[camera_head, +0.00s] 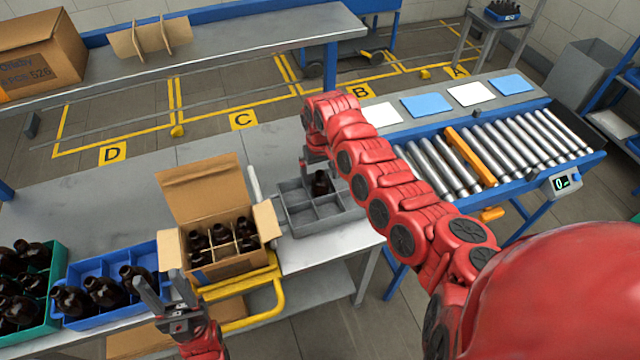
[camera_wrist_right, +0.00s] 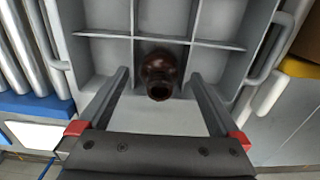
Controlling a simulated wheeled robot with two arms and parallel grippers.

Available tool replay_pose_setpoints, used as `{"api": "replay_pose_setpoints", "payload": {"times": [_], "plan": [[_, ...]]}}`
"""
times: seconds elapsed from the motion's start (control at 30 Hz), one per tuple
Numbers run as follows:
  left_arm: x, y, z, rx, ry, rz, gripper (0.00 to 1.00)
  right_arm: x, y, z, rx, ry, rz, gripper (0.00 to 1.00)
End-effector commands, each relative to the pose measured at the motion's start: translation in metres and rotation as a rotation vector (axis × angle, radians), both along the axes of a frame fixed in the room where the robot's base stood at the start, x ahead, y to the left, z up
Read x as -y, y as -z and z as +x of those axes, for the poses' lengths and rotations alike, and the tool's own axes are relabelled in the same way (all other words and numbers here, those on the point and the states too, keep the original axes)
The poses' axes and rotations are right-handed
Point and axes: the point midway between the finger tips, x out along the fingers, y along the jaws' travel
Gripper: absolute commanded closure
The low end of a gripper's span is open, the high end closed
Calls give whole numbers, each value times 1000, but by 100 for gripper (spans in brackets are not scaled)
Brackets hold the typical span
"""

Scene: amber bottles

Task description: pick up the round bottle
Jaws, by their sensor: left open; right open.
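A dark amber round bottle (camera_head: 321,184) stands upright in a compartment of the grey divided tray (camera_head: 300,227). In the right wrist view the bottle (camera_wrist_right: 159,75) lies between the two fingers of my right gripper (camera_wrist_right: 160,90), with its mouth towards the camera; the fingers appear apart from it. My right gripper (camera_head: 312,166) is open at the tray in the head view, partly hidden by its own arm. My left gripper (camera_head: 168,292) is open and empty in front of the blue crate and the cardboard box.
An open cardboard box (camera_head: 222,265) with several bottles stands left of the tray. A blue crate (camera_head: 84,268) and a green crate (camera_head: 55,262) hold more bottles. A roller conveyor (camera_head: 520,140) is at right. The tray's other visible compartments look empty.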

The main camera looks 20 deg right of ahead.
Motion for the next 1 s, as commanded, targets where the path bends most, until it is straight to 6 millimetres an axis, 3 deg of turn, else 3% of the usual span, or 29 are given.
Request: {"api": "replay_pose_setpoints", "payload": {"times": [0.07,0.5,0.57,0.83,1.0], "plan": [[0,0,0,0,0,0,50,0,0,0,0,0,0,8],[0,0,0,0,0,0,50,0,0,0,1,0,0,87],[0,0,0,0,0,0,50,0,-1,0,1,0,0,96],[0,2,0,0,0,0,50,0,-2,1,1,0,0,96],[0,9,0,0,0,0,50,1,-15,3,10,1,0,96]]}}
